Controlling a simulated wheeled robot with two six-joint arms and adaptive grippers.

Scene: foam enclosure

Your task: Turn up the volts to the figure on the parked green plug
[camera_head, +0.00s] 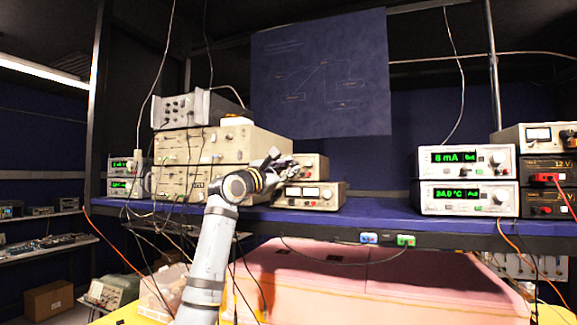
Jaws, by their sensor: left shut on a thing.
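The green plug (405,240) is parked on the front edge of the blue shelf, beside a blue plug (368,238). Its figure is too small to read. Two small cream supplies stand mid-shelf, one above the other. The lower supply (330,194) shows two lit meters and small knobs. The upper supply (314,164) is partly hidden by my left gripper (288,164). My left gripper is shut at the front of these supplies, on what appears to be a knob hidden behind the fingers. My right gripper is not in view.
Stacked cream instruments (225,145) stand left of the supplies. At the right are two white units with green displays, the upper one (466,162) reading 8 mA and the lower one (468,198) 24.0 °C. Cables hang below the shelf. The shelf between supplies and white units is clear.

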